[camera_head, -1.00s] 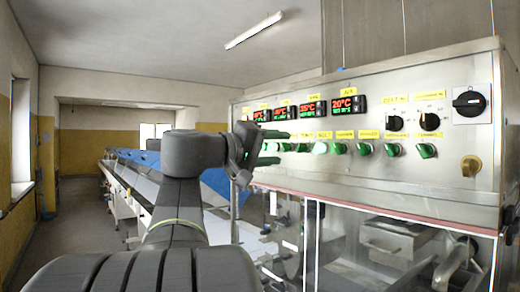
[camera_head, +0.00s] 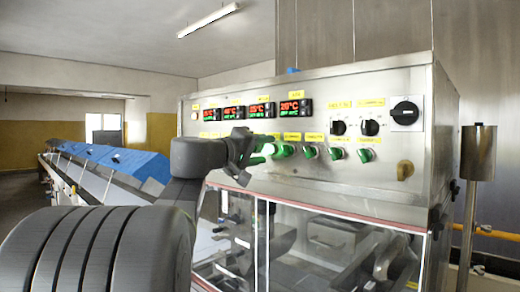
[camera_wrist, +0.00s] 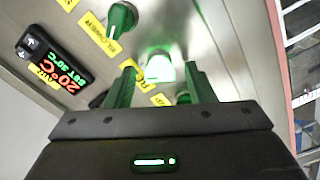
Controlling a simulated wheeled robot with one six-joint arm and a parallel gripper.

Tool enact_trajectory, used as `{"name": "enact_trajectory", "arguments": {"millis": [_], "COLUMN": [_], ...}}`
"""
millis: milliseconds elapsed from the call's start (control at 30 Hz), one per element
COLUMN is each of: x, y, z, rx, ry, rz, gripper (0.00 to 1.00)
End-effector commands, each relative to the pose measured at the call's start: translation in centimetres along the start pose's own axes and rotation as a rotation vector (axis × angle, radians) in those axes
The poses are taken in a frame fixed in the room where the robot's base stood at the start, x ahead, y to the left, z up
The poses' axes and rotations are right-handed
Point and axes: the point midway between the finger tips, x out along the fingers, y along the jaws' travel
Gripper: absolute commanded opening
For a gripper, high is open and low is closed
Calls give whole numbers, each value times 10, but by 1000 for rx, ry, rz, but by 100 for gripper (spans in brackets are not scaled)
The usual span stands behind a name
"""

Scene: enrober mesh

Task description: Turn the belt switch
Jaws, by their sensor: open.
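The steel control panel (camera_head: 390,165) carries a row of green switches under yellow labels, such as the green switches (camera_head: 310,152) and (camera_head: 336,154). My gripper (camera_head: 260,152) is at the panel's front, left of these switches, and hides part of the row. In the wrist view my gripper's green fingers stand apart, with a glowing white-green lamp or button (camera_wrist: 158,66) showing between them. I cannot tell whether they touch it. Another green switch (camera_wrist: 121,17) lies beyond the fingers.
Red-green displays (camera_head: 295,107) sit above the row. Black rotary knobs (camera_head: 338,127) and a large black switch (camera_head: 406,113) are at the right. A brass-coloured knob (camera_head: 404,170) is below. Clear panels (camera_head: 330,245) lie under the box; a blue-covered conveyor (camera_head: 120,165) runs left.

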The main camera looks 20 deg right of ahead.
Motion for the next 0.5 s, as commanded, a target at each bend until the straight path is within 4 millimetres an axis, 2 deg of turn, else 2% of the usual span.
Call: {"name": "enact_trajectory", "arguments": {"millis": [133, 167, 367, 500], "x": [0, 0, 0, 0], "y": [0, 0, 0, 0], "z": [0, 0, 0, 0], "rx": [0, 0, 0, -2], "ry": [0, 0, 0, 0], "rz": [0, 0, 0, 0], "gripper": [49, 45, 6, 4]}}
